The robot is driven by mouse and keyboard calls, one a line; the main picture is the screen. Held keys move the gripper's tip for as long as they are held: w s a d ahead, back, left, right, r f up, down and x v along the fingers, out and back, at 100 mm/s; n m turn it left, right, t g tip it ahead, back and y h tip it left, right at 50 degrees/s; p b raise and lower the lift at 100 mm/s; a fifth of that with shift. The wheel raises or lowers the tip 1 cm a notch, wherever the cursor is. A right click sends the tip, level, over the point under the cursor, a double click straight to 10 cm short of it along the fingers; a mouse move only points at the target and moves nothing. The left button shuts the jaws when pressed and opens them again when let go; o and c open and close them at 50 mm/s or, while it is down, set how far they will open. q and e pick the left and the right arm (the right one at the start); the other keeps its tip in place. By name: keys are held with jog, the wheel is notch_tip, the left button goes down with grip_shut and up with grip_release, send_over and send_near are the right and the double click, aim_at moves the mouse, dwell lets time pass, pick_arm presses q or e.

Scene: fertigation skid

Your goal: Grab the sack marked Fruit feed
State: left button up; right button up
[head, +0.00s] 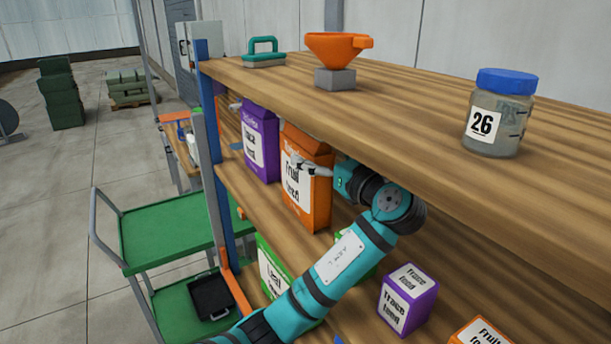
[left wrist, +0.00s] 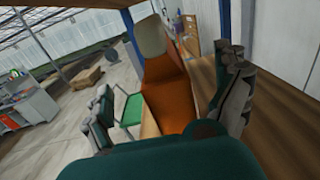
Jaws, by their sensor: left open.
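The orange sack marked Fruit feed (head: 318,205) stands upright on the middle shelf, with a white label on its front. My left gripper (head: 299,168) is in front of its label and hides part of it. In the left wrist view the orange sack (left wrist: 168,100) shows between the two spread fingers of my left gripper (left wrist: 170,80). The gripper is open; I cannot tell whether a finger touches the sack. A second, smaller orange package (head: 482,333) with a Fruit label sits on the lower shelf, cut off by the frame. My right gripper is not in view.
A purple sack (head: 261,143) stands just left of the orange one. A purple Trace feed box (head: 408,300) and a green sack (head: 272,268) are lower. The top shelf (head: 420,100) overhangs, bearing an orange funnel (head: 335,48) and jar 26 (head: 498,115). A green cart (head: 165,230) stands left.

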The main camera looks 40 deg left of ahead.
pick_arm(q)
jog(key=x, duration=0.5)
jog(key=shift+w+d, duration=0.1)
jog(key=shift+w, duration=0.1)
jog(key=shift+s+d, duration=0.1)
jog(key=shift+c, duration=0.7)
jog(key=shift+d, duration=0.1)
jog(key=c, duration=1.5)
jog(key=shift+r, duration=0.2)
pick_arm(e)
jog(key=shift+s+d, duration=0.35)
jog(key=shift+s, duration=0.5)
